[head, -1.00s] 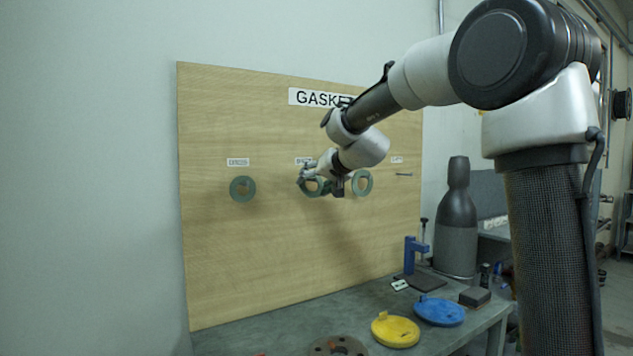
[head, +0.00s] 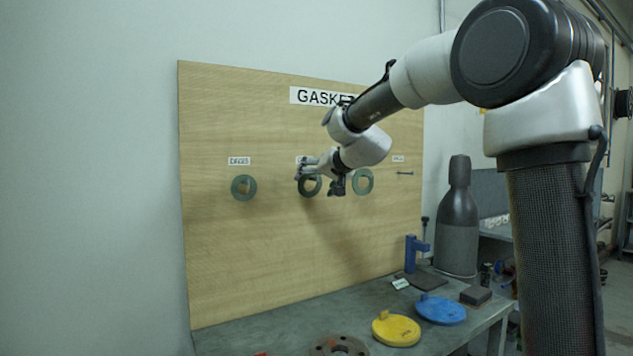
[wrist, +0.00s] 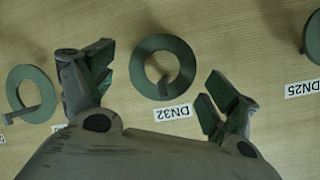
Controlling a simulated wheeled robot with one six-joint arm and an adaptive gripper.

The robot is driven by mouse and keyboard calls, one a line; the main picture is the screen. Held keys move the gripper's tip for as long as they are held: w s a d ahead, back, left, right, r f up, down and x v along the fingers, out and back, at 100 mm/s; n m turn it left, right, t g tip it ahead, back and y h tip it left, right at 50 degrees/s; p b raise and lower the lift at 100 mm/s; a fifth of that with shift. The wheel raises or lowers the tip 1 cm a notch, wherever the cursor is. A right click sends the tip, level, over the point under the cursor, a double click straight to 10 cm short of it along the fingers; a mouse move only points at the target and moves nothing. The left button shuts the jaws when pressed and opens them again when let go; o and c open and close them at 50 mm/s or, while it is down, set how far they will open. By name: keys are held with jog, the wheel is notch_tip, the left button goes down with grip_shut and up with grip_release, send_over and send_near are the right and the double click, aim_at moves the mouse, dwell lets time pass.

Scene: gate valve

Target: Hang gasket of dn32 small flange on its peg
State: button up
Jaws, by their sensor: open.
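The green ring gasket at the DN32 label (wrist: 173,112) is at the middle place on the board; it shows in the wrist view (wrist: 141,69) and the head view (head: 309,196). It lies near the board face, and a small peg-like tip shows inside its hole at the label side, so it appears to hang there. My gripper (wrist: 155,85) is open, with one finger on each side of the gasket and visible gaps to it. In the head view my gripper (head: 321,178) is in front of the board and partly covers the DN32 label.
The wooden board (head: 260,265) carries a gasket (head: 234,188) at DN25 on the left and another gasket (head: 369,182) right of my gripper. An empty peg (head: 404,173) is farther right. Yellow (head: 397,330) and blue (head: 440,311) discs lie on the bench below.

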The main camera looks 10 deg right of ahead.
jog(key=v, duration=1.1)
jog(key=s+d+f+n+g, duration=0.2)
jog(key=s+f+g, duration=0.3)
jog(key=s+f, duration=0.6)
jog(key=s+d+f+g+h, duration=0.1)
jog(key=s+d+f, duration=0.2)
jog(key=s, duration=0.5)
jog(key=s+d+f+g+h, duration=0.1)
jog(key=s+d+f, duration=0.2)
jog(key=s, duration=0.5)
jog(key=s+d+f+g+h, duration=0.1)
jog(key=s+d+f, duration=0.3)
jog(key=s, duration=0.4)
jog(key=shift+s+f+h, duration=0.15)
jog(key=shift+f+h, duration=0.35)
